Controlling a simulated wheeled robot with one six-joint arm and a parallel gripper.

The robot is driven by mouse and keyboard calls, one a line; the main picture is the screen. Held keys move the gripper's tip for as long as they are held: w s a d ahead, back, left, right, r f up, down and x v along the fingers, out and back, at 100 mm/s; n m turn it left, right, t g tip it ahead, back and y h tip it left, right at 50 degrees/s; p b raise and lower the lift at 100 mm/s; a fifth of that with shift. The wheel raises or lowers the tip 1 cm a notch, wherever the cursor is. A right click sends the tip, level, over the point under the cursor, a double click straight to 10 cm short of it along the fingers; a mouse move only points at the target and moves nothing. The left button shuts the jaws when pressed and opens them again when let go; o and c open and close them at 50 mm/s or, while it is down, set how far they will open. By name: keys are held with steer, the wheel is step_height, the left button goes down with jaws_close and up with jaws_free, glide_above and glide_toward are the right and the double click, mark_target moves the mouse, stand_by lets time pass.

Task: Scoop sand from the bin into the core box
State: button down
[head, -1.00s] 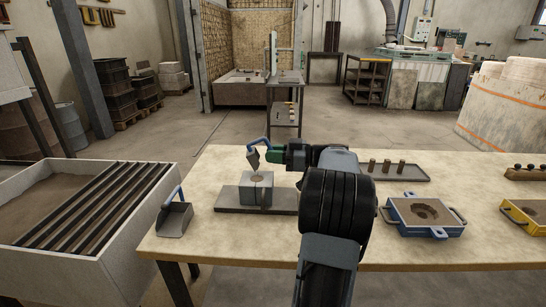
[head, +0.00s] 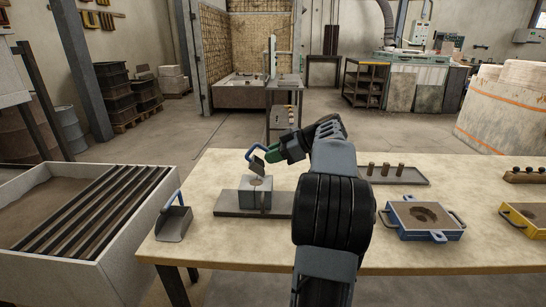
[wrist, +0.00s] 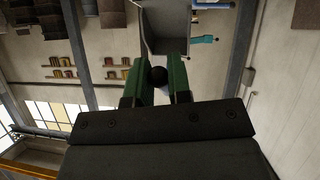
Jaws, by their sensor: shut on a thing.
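My gripper (head: 271,156), with green fingers, is shut on a grey scoop (head: 257,166) with a blue handle. The scoop is tilted steeply just above the grey core box (head: 257,195); whether it touches the box, and whether sand is in it, I cannot tell. The core box stands on a dark plate on the table, and its top opening is partly hidden by the scoop. In the wrist view the green fingers (wrist: 158,75) close around a dark round handle, with the scoop's grey pan (wrist: 165,28) beyond. The bin (head: 110,268) at the left holds brown sand under dark bars.
A second grey scoop (head: 173,223) with a blue handle sits by the table's left edge. Right of my arm are a tray (head: 410,180) with small brown cylinders, a blue mould box (head: 402,232) and a yellow one (head: 510,222).

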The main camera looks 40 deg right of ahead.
steer(key=r+g+h+p, duration=0.1)
steer(key=g+h+p, duration=0.1)
steer(key=g+h, duration=0.1)
steer(key=shift+a+r+n, duration=0.1)
steer(key=shift+r+n, duration=0.2)
steer(key=shift+r, duration=0.1)
steer(key=shift+r+g+h+p, duration=0.1)
steer(key=shift+g+h+p, duration=0.55)
steer(key=shift+h, duration=0.25)
steer(key=shift+g+h, duration=0.35)
steer(key=shift+h, duration=0.05)
